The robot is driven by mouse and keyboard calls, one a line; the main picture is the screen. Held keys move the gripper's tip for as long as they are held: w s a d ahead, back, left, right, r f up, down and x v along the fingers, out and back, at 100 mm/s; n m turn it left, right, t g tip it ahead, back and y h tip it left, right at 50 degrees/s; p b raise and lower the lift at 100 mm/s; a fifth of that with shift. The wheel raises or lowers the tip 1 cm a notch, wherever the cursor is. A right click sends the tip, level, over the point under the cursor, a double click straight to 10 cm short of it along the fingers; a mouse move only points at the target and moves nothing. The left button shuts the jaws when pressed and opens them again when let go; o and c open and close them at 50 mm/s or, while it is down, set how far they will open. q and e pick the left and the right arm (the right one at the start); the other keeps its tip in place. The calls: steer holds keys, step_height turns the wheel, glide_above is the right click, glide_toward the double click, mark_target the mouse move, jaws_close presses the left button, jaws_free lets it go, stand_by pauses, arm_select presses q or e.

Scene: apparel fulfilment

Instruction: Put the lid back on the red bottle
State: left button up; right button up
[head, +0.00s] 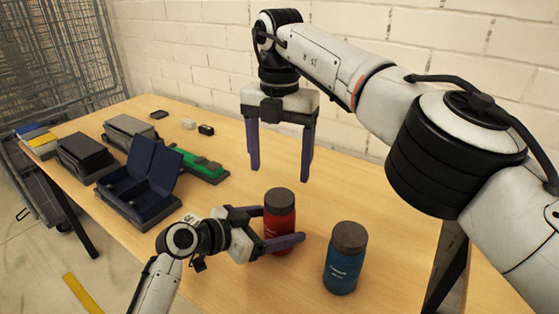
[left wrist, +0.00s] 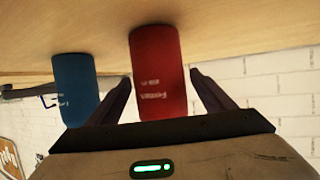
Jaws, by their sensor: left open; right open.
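The red bottle (head: 279,225) stands upright on the table, with a dark lid (head: 279,197) on its top; I cannot tell how firmly the lid sits. My left gripper (head: 281,224) is open, with one finger on each side of the red bottle's body. In the left wrist view, which is upside down, the red bottle (left wrist: 160,75) shows between the two fingers, with a gap beside each; its lid is hidden there. My right gripper (head: 280,174) is open and empty, fingers pointing down, above or behind the red bottle.
A blue bottle (head: 342,272) with a dark lid stands right of the red one. An open navy box (head: 150,172), a green item (head: 205,171) and dark boxes (head: 82,152) occupy the table's left. Small items (head: 189,124) lie at the back. A brick wall (head: 190,60) stands behind.

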arm_select(q)
steer(key=v, duration=1)
steer(key=shift+a, duration=0.1)
